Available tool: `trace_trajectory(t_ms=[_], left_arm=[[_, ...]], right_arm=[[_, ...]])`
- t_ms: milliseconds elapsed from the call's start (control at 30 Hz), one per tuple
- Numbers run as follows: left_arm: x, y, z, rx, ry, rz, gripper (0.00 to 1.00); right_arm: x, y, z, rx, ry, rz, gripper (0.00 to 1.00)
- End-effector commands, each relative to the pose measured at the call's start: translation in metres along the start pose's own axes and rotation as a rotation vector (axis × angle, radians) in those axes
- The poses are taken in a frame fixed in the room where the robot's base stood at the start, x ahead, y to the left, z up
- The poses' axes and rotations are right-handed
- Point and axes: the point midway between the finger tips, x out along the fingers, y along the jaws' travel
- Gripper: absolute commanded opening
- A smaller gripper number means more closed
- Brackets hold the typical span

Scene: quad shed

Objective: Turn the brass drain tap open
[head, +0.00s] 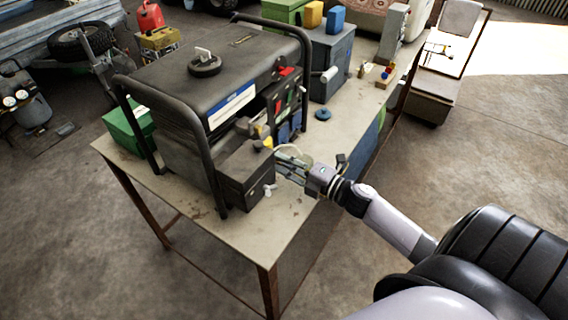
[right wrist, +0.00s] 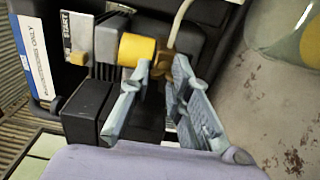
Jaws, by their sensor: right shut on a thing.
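The brass drain tap (right wrist: 163,60) shows in the right wrist view, next to a yellow cylinder (right wrist: 137,50) on the dark generator. My right gripper (right wrist: 161,70) is at the tap, with one finger on each side, and is shut on it. The fingers hide part of the tap. In the head view my right gripper (head: 282,160) reaches in from the right to the front of the generator (head: 205,85). The tap is too small and covered to make out there. My left gripper is in neither view.
The generator stands on a workbench (head: 185,200) with a tubular frame around it. A dark box (head: 245,175) juts out beside my right gripper. A pale hose (right wrist: 181,22) runs up close to the tap. A blue disc (head: 323,114) lies on the bench.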

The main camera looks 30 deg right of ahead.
Motion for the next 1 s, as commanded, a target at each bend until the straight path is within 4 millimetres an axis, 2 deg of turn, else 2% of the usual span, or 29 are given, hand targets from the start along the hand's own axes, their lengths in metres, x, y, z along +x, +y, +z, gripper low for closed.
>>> trace_trajectory(t_ms=[33, 533, 567, 1000], left_arm=[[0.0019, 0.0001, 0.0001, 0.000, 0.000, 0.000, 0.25], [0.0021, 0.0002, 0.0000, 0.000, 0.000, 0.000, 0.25], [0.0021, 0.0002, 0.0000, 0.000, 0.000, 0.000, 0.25], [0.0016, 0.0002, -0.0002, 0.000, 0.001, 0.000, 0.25]], right_arm=[[-0.0035, -0.0135, -0.0042, -0.002, 0.003, -0.023, 0.00], [-0.0035, -0.0129, -0.0041, -0.017, 0.003, -0.023, 0.00], [-0.0035, -0.0129, -0.0041, -0.016, 0.003, -0.023, 0.19], [-0.0022, -0.0078, -0.0028, -0.017, 0.003, -0.014, 0.47]])
